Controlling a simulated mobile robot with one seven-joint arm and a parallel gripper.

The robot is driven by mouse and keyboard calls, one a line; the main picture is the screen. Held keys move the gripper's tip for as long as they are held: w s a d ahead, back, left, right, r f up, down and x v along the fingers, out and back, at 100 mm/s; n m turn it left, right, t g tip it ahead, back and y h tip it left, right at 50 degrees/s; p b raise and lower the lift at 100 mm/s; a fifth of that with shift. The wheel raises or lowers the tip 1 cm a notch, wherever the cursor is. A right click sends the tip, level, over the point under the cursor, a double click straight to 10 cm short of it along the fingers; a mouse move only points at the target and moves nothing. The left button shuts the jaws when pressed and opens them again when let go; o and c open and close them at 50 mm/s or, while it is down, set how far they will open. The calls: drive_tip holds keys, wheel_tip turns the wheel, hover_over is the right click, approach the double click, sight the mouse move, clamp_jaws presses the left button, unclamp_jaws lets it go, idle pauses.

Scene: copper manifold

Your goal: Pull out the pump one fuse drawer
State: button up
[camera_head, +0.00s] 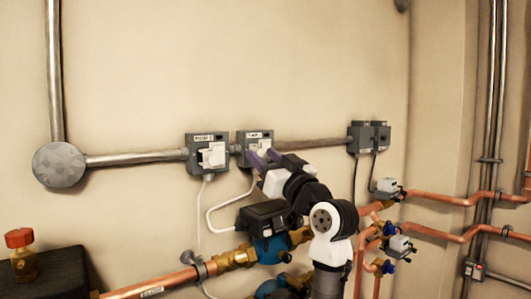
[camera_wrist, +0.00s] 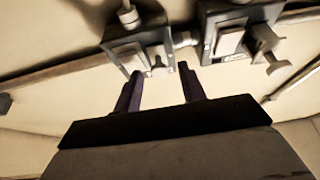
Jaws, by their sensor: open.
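Two grey fused switch boxes with white fronts hang side by side on the wall. The left box (camera_head: 207,153) has a white part standing out from its face; its label starts like "PUMP", but I cannot read the number surely. The right box (camera_head: 254,137) is partly hidden behind my gripper (camera_head: 264,157), and its label is too small to read. In the wrist view my gripper (camera_wrist: 159,72) has its two purple fingers apart and nothing between them. Their tips are at the edge of one box (camera_wrist: 140,50), near a small white part (camera_wrist: 157,63); I cannot tell if they touch.
The other box (camera_wrist: 235,35) in the wrist view has a part sticking out. A metal conduit (camera_head: 135,159) runs along the wall. White cables hang below the boxes. Pumps (camera_head: 268,248), copper pipes (camera_head: 455,199) and valves lie below and right. The wall above is clear.

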drive_tip(key=shift+w, duration=0.1)
clamp_jaws()
idle(0.3)
drive_tip(key=shift+s+d+b, duration=0.3)
drive_tip(key=shift+s+d, duration=0.15)
drive_tip(key=shift+s, duration=0.2)
drive_tip(key=shift+s+d+b, duration=0.25)
drive_tip(key=shift+s+d, duration=0.15)
drive_tip(key=shift+s, duration=0.2)
unclamp_jaws()
drive_tip(key=shift+s+d, duration=0.1)
drive_tip(key=shift+s, duration=0.05)
